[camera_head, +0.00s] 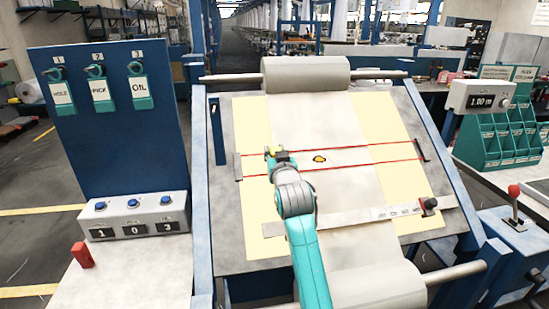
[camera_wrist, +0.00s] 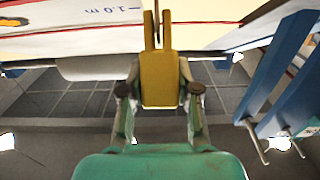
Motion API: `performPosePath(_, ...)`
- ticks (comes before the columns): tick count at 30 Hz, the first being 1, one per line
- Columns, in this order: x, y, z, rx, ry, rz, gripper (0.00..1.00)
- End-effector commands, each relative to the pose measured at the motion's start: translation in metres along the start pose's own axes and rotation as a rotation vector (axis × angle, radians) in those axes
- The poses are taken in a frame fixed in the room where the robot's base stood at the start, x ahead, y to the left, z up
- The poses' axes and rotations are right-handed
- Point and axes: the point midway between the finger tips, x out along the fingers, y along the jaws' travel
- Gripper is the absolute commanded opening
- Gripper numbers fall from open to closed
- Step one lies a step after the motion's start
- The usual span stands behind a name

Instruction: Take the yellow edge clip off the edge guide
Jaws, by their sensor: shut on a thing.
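The yellow edge clip (camera_wrist: 159,80) is between the two fingers of my gripper (camera_wrist: 161,92) in the wrist view. Its two thin prongs point up the picture and overlap the pale sloping board. I cannot tell whether the prongs touch anything. In the head view my gripper (camera_head: 279,157) is over the left part of the board, and a small bit of the yellow clip (camera_head: 268,152) shows at its tip. I cannot clearly make out the edge guide; my gripper hides part of that area.
A ruler bar (camera_head: 365,217) with a dark knob (camera_head: 429,204) crosses the lower board. A yellow-and-black mark (camera_head: 320,159) lies right of my gripper. A blue panel with tags (camera_head: 105,130) stands left. Green bins (camera_head: 497,135) and a red-knobbed lever (camera_head: 514,192) are at right.

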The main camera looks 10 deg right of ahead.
Motion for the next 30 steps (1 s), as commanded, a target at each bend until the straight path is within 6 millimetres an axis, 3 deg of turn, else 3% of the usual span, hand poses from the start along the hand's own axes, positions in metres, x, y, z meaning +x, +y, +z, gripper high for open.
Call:
performPosePath(11,-0.005,0.0,-0.008,0.0,0.001,0.0,0.0)
performPosePath(22,-0.023,0.0,-0.034,0.001,0.002,-0.001,0.0)
performPosePath(30,-0.025,0.0,-0.036,0.0,0.0,0.0,0.0)
